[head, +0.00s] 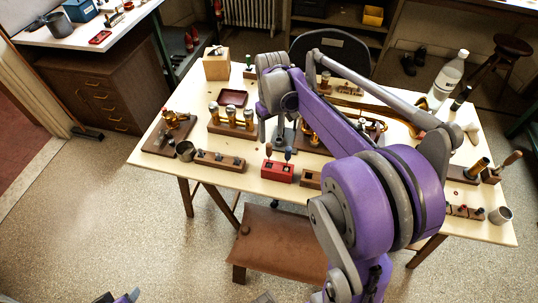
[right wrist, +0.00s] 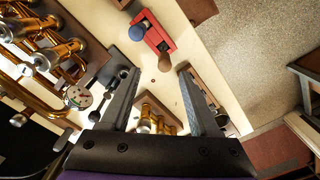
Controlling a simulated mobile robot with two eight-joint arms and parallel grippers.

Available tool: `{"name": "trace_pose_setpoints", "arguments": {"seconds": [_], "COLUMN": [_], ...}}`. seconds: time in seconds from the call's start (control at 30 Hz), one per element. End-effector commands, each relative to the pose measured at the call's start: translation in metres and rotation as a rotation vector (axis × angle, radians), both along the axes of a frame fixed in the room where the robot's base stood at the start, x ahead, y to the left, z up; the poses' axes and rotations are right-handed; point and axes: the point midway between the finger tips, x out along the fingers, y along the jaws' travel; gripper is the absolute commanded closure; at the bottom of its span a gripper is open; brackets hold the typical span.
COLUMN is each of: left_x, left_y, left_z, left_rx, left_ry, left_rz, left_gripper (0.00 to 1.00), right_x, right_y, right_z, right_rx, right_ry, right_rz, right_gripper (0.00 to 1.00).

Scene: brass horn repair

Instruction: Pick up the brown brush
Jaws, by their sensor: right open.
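The brown brush (head: 268,151) stands in a red block (head: 277,172) near the table's front edge, beside a blue-topped brush (head: 288,153). In the right wrist view the brown brush (right wrist: 165,64) shows its rounded brown top, with the blue top (right wrist: 137,31) beside it in the red block (right wrist: 156,36). My right gripper (head: 273,138) is above the table, behind the red block in the head view. Its jaws (right wrist: 160,72) are apart and empty in the right wrist view. The brown top appears between the fingertips, beyond them.
Valve pistons (head: 232,118) stand in a rack behind. The brass horn (right wrist: 40,50) lies close beside the gripper. A brown bench (head: 280,243) is in front.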

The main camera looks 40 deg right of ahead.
Motion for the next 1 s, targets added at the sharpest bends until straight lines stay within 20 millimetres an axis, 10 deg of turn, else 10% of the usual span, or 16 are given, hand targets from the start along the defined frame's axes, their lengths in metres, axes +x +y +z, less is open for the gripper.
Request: {"name": "trace_pose_setpoints", "arguments": {"seconds": [1.0], "left_x": [-0.001], "left_y": [0.0], "left_z": [-0.003], "left_rx": [0.0], "left_ry": [0.002], "left_rz": [0.0], "left_gripper": [0.5], "right_x": [0.005], "right_y": [0.005], "right_z": [-0.108], "right_rx": [0.003], "right_ry": [0.005], "right_rz": [-0.001], "right_gripper": [0.38]}}
